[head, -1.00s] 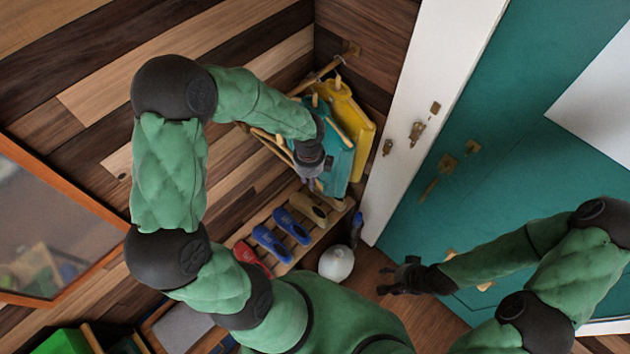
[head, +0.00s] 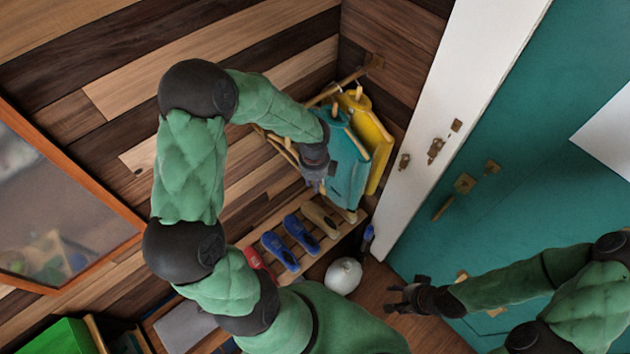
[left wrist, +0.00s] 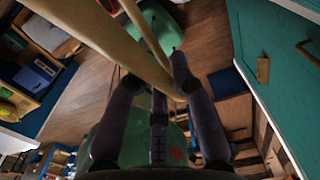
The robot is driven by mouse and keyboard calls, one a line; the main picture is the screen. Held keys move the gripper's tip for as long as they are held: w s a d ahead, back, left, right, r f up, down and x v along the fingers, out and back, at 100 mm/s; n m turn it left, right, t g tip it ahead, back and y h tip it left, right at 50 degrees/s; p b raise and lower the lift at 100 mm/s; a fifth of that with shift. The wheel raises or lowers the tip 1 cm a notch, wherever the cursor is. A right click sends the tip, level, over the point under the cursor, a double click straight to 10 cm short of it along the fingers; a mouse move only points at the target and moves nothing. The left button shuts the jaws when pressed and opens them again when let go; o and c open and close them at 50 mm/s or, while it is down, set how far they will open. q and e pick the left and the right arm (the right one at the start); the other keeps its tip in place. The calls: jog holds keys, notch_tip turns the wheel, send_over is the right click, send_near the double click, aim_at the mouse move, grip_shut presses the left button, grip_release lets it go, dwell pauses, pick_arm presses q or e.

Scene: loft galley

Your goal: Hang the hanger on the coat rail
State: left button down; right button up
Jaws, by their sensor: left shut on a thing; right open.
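My left gripper (head: 314,178) is shut on a wooden hanger (head: 283,147), beside the teal garment. The arm and gripper hide part of the hanger. In the left wrist view its pale wooden bars (left wrist: 96,32) pass between the fingers of my left gripper (left wrist: 155,88). The coat rail (head: 340,88) is a short bar at the corner, with its mount on the wall. A teal garment (head: 347,172) and a yellow garment (head: 378,150) hang there on wooden hangers. I cannot see the held hanger's hook clearly. My right gripper (head: 400,298) is open and empty, low before the teal door.
A slatted shoe rack (head: 325,238) with several shoes stands below the garments. A white round object (head: 343,275) is on the floor. The white door frame (head: 447,110) and teal door (head: 500,225) are at the right. A framed mirror (head: 60,210) is at the left.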

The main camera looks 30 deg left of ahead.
pick_arm(q)
jog(key=shift+f, duration=0.15)
jog(key=c, duration=1)
grip_release()
notch_tip(320, 180, up, 12)
